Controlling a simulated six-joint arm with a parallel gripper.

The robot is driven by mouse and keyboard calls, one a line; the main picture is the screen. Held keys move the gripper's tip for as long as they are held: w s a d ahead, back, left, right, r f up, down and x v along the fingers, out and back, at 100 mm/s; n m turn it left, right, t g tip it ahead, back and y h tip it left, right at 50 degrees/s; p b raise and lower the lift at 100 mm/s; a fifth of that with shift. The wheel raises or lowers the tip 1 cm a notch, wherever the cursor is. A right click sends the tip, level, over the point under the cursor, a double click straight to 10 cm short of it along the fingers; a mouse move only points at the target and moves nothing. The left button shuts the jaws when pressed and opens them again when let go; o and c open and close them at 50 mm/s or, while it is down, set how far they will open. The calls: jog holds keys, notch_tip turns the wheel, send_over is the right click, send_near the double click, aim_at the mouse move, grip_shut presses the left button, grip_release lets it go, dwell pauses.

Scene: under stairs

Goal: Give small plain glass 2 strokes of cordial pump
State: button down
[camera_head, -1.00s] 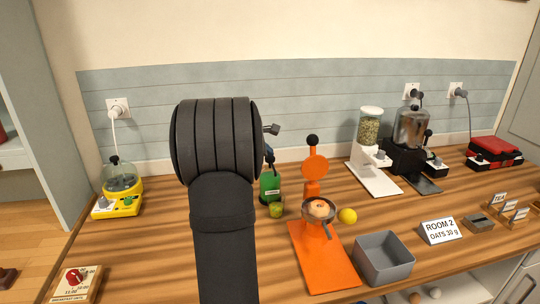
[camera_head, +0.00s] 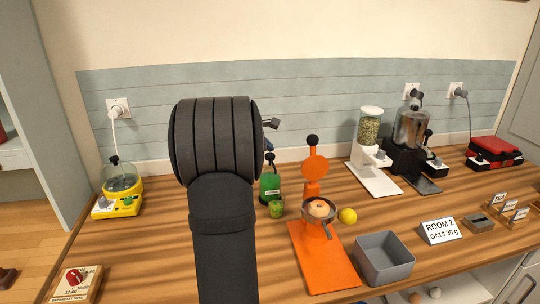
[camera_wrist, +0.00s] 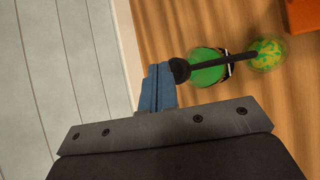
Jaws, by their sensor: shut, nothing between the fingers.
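The cordial pump is a green bottle (camera_head: 269,187) with a black knob (camera_head: 269,158) on top, upright on the counter. In the wrist view the bottle (camera_wrist: 208,68) lies under a dark spout (camera_wrist: 238,58) reaching towards the small glass. The small glass (camera_head: 277,208) stands just in front of the bottle, with green inside; it also shows in the wrist view (camera_wrist: 267,55). My gripper (camera_wrist: 160,72) is shut and empty, its blue fingertips beside the knob in that view. I cannot tell whether they touch it. My arm hides most of the gripper in the head view.
An orange press (camera_head: 312,187) with a fruit half stands right of the glass, a yellow ball (camera_head: 347,216) beside it. A grey bin (camera_head: 384,258) is in front. A yellow appliance (camera_head: 118,190) stands at left, dispensers (camera_head: 372,150) further right. The counter left of my arm is mostly clear.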

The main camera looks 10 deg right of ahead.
aim_at(267, 155)
jog(key=shift+r, duration=0.25)
jog(key=shift+r, duration=2.5)
jog(key=shift+r, duration=1.9)
